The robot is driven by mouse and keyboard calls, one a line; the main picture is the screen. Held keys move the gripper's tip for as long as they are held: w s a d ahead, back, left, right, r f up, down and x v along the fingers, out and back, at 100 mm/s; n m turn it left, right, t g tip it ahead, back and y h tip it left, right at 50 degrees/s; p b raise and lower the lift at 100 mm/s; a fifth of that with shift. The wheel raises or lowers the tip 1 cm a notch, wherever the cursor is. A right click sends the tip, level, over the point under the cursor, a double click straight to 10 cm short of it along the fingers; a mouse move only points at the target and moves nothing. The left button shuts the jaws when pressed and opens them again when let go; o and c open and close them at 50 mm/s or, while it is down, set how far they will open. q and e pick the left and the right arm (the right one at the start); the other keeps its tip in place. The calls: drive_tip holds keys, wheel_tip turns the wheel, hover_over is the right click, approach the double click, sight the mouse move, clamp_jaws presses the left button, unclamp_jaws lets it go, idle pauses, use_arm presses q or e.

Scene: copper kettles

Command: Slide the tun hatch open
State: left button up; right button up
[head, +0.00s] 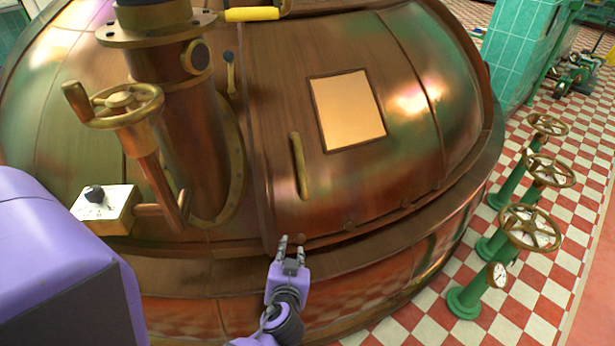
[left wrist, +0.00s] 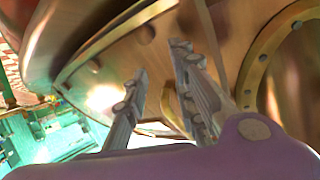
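The tun hatch (head: 400,50) is a curved copper panel on the big copper kettle, with a pale framed window (head: 347,110) in it. An upright brass handle (head: 299,166) is fixed near the panel's left edge. My left gripper (head: 291,243) is just below this handle in the head view, near the kettle's lower rim, fingers apart and empty. In the left wrist view the fingers of the left gripper (left wrist: 163,85) are spread, with a brass bar, probably the handle (left wrist: 173,108), partly hidden between and beyond them. My right gripper is in neither view.
A copper pipe (head: 190,130) with a handwheel (head: 114,105) and a white switch box (head: 103,208) stand left of the hatch. A yellow grip (head: 250,14) is above. Green valve stands with brass wheels (head: 530,228) line the checkered floor at right.

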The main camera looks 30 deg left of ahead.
use_arm(q)
drive_tip(key=w+a+r+n+t+y+b, duration=0.1)
drive_tip(key=w+r+n+y+b, duration=0.15)
drive_tip(key=w+r, duration=0.5)
drive_tip(key=n+t+y, duration=0.1)
drive_tip(key=n+y, duration=0.2)
approach(303, 173)
drive_tip(key=x, duration=0.3)
drive_tip(key=shift+m, duration=0.25)
drive_tip(key=p+x, duration=0.2)
drive_tip(key=x, duration=0.5)
drive_tip(key=shift+w+a, duration=0.1)
drive_tip(key=shift+a, duration=0.05)
drive_tip(key=shift+w+a+f, duration=0.15)
drive_tip(key=shift+w+a, duration=0.1)
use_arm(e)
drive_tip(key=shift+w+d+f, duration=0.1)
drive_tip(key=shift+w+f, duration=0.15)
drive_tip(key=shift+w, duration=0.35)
use_arm(q)
drive_tip(key=shift+c, duration=0.5)
clamp_jaws()
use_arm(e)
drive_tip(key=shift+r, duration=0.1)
